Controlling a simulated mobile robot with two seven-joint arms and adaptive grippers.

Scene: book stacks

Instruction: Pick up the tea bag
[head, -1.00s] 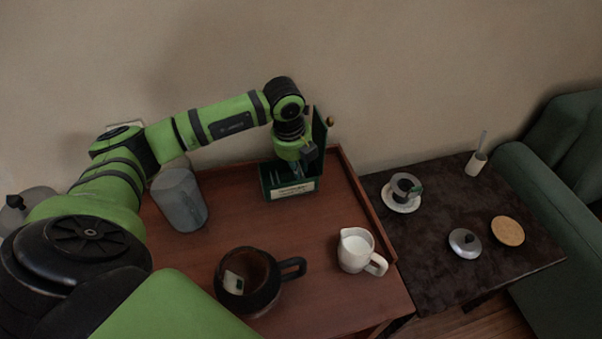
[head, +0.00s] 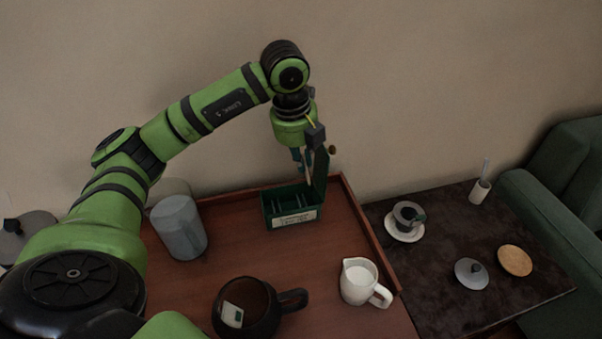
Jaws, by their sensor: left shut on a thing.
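A white packet or tag (head: 232,314) shows in the dark pot (head: 258,306) at the front of the table. My right gripper is not in view.
A grey canister (head: 179,228) stands left of the box. A white milk jug (head: 359,282) is at the front right of the wooden table. A dark side table (head: 450,255) holds a cup (head: 408,214) on a saucer, a metal lid (head: 471,273) and a round coaster (head: 514,261).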

